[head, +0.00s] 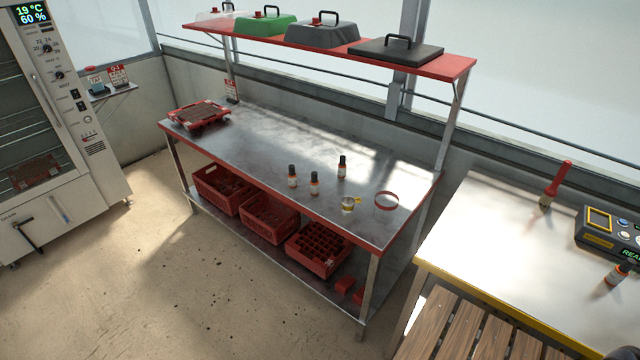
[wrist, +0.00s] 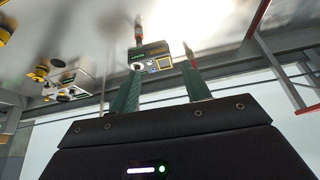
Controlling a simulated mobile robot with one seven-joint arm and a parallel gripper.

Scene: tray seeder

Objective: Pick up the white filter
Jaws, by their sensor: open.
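No thing in view is plainly a white filter. On the metal bench (head: 240,153) in the head view stands a small pale cup-like piece with yellow (head: 348,204); it is too small to tell whether it is the filter. A red ring (head: 377,202) lies just right of it, and its middle is hard to make out. My gripper (wrist: 163,74) is open in the wrist view, with two dark green fingers apart and nothing held between them. It is not seen in the head view. A control box (wrist: 154,62) shows beyond the fingers, apart from them.
Several dark bottles (head: 314,184) stand left of the cup. A red tray (head: 200,116) sits at the bench's far left. The right table (head: 480,225) holds a red-handled tool (head: 557,178).

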